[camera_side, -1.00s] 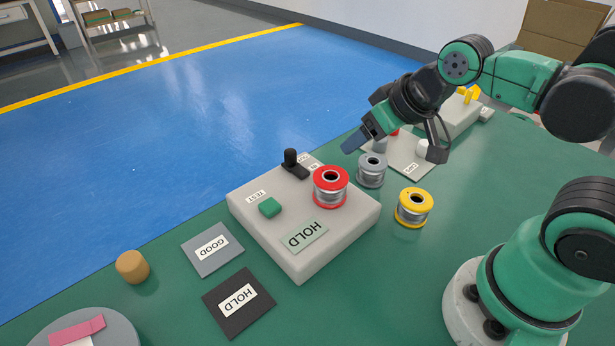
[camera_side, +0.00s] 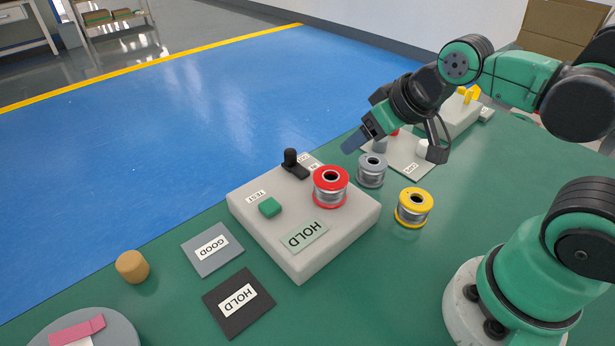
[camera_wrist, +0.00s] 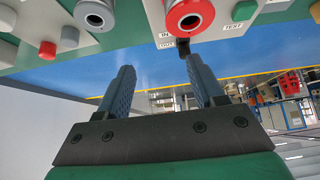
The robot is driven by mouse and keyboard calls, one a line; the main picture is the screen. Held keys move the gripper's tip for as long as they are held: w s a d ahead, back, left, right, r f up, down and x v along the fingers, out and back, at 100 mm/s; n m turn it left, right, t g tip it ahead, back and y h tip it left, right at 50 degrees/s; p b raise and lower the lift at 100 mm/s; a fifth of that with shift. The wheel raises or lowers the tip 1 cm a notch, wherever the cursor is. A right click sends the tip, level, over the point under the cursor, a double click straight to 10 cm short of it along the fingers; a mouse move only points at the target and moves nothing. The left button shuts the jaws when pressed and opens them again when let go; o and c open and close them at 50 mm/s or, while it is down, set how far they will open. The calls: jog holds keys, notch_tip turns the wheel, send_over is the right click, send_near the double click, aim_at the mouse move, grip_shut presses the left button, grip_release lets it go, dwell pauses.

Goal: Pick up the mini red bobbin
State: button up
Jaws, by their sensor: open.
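The mini red bobbin (camera_side: 331,187), with red flanges and silver wire, stands upright on the light grey box (camera_side: 300,257) in the side view. It also shows at the top of the wrist view (camera_wrist: 189,16). My gripper (camera_side: 355,143) is behind the bobbin and higher, apart from it, in the side view. In the wrist view my gripper (camera_wrist: 162,85) has its two fingers spread with nothing between them. The fingertips point toward the box's edge and a black lever, with the red bobbin beyond them.
A grey bobbin (camera_side: 371,171) stands close to the red one, and a yellow bobbin (camera_side: 413,208) stands to its right. The box carries a black lever (camera_side: 292,163) and a green button (camera_side: 269,207). GOOD (camera_side: 212,249) and HOLD (camera_side: 238,302) plates lie in front.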

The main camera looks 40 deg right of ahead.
aim_at(330, 187)
dwell(0.4)
jog(key=o, duration=0.6)
jog(key=w+a+f+g, duration=0.1)
jog(key=g, duration=0.1)
jog(key=w+a+f+g, duration=0.1)
jog(key=g, duration=0.1)
jog(key=a+f+g, duration=0.1)
jog(key=g, duration=0.2)
jog(key=shift+w+a, duration=0.4)
jog(key=shift+f, duration=2.75)
